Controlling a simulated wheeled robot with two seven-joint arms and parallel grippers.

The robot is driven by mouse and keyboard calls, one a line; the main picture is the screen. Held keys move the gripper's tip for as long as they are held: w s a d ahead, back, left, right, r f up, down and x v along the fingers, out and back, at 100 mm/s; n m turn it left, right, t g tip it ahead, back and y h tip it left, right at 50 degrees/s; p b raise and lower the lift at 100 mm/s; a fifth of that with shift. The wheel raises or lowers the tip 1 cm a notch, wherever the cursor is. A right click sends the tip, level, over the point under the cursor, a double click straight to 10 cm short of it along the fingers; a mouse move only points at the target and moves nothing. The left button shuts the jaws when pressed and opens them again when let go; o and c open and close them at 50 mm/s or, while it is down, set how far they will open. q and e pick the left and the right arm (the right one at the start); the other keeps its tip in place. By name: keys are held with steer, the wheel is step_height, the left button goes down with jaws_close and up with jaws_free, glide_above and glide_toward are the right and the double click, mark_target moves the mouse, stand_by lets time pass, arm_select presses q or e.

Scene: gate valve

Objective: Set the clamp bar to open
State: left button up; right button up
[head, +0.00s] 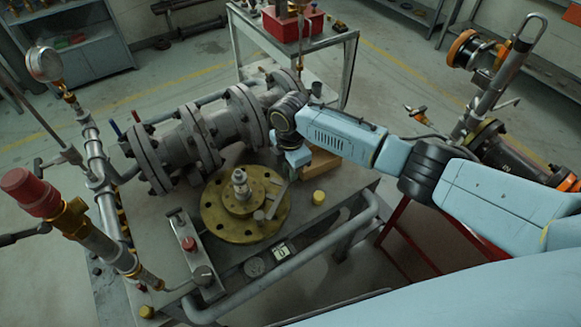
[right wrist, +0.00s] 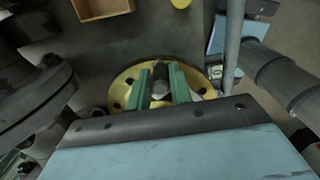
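A round brass flange (head: 222,222) lies on the bench, with a grey stem (head: 240,180) upright at its centre. A slim grey bar (head: 277,201) lies at the flange's right side; I take it for the clamp bar. My right gripper (head: 297,158) is just above and behind the bar's far end. In the right wrist view its green fingers (right wrist: 162,88) are apart, over the brass flange (right wrist: 122,92). A dark piece with a grey end shows between them; I cannot tell whether they touch it. My left gripper is not in view.
A large grey flanged pipe (head: 200,140) stands behind the brass flange. A wooden box (head: 325,163) and yellow cap (head: 318,197) are to its right. A plate with a red knob (head: 189,244) is to its left. A tubular rail (head: 290,262) runs along the front.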

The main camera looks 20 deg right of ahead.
steer(key=o, duration=0.4)
steer(key=shift+c, duration=0.2)
step_height(320, 180, up, 13)
steer(key=shift+r, duration=0.2)
stand_by(0.4)
